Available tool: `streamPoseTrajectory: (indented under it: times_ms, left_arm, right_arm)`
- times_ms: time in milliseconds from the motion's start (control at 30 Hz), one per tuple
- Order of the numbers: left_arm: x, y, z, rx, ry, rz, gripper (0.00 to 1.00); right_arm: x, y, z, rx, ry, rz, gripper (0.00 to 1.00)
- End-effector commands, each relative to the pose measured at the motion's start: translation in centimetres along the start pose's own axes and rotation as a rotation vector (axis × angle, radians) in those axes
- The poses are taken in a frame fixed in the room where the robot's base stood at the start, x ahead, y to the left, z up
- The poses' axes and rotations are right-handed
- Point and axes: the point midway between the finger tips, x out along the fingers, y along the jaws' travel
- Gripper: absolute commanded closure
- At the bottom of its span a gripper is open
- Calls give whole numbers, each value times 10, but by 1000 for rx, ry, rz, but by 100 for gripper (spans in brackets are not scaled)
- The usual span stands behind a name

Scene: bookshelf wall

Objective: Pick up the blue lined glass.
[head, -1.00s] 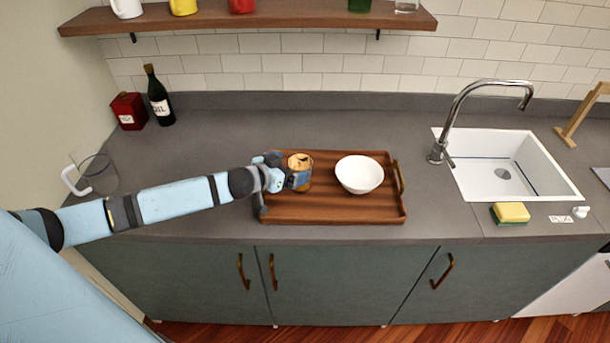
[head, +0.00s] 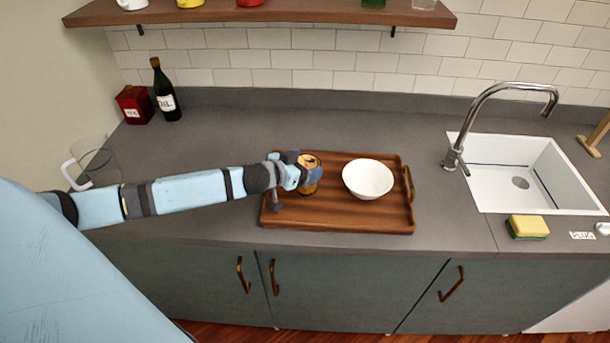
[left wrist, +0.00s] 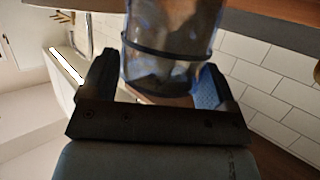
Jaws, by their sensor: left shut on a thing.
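The blue lined glass (left wrist: 172,40) is see-through with a dark blue band, and stands between the two fingers in the left wrist view. In the head view the glass (head: 311,172) is at the left part of the wooden tray (head: 340,222), partly hidden by my gripper. My left gripper (head: 300,172) is shut on it, and its fingers also show in the left wrist view (left wrist: 155,85). I cannot tell whether the glass touches the tray. My right gripper is not in view.
A white bowl (head: 368,179) sits on the tray right of the glass. A clear pitcher (head: 98,165), a dark bottle (head: 164,92) and a red tin (head: 134,105) stand at the left. A shelf (head: 270,14) hangs above. The sink (head: 530,170) is at the right.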

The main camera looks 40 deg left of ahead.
Motion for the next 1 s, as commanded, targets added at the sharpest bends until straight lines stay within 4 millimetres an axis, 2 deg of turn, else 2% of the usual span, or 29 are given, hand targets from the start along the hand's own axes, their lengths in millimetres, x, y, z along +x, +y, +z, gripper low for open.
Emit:
streamPoseTrajectory:
  times_ms: [167,367,467,800,1000]
  left_arm:
    - [-2,0,-1,1,-5,-1,69]
    - [-10,0,-26,2,-2,0,69]
    - [-18,-1,-48,3,1,-1,69]
    - [-51,0,-139,4,1,0,69]
    - [-63,0,-173,2,1,-1,69]
  right_arm:
    - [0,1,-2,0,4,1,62]
    - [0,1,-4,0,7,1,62]
    - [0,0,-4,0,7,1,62]
    - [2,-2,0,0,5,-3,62]
    - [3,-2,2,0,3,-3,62]
